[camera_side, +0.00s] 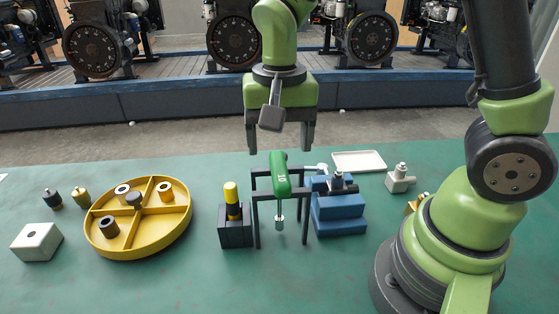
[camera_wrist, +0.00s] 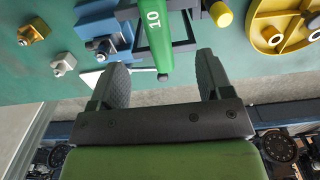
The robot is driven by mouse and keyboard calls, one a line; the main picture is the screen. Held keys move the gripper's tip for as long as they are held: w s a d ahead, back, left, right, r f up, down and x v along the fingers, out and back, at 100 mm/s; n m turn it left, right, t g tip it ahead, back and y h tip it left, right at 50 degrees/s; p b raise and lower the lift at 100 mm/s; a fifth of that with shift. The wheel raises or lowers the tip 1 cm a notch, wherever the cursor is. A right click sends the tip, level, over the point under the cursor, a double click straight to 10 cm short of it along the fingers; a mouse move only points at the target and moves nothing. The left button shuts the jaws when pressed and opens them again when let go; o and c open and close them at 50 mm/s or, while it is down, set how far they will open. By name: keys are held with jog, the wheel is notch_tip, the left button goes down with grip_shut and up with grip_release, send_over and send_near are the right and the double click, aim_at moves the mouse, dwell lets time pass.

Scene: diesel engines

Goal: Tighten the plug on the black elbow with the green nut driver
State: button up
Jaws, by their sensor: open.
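The green nut driver (camera_side: 279,178), marked 10, rests upright in a black frame stand (camera_side: 256,205), its metal shaft pointing down. My gripper (camera_side: 279,148) is open and empty, pointing down above the driver's handle. In the wrist view the green handle (camera_wrist: 157,35) shows in line with the gap between my fingertips (camera_wrist: 162,62). A dark fitting (camera_side: 338,184), which looks like the black elbow, sits on the stepped blue block (camera_side: 338,213), right of the stand. A small metallic piece stands on its top, likely the plug; its seating cannot be told.
A dark block (camera_side: 235,234) with a yellow-topped tool is left of the stand. A round yellow divided tray (camera_side: 139,249) holds several rings. A pale elbow (camera_side: 399,180), brass fitting (camera_side: 413,203) and white tray (camera_side: 358,161) lie right. A white block (camera_side: 37,242) is far left.

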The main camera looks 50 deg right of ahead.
aim_at(280, 166)
jog(key=shift+f, duration=2.35)
grip_shut()
jog(key=shift+r, duration=0.1)
notch_tip(280, 166, up, 16)
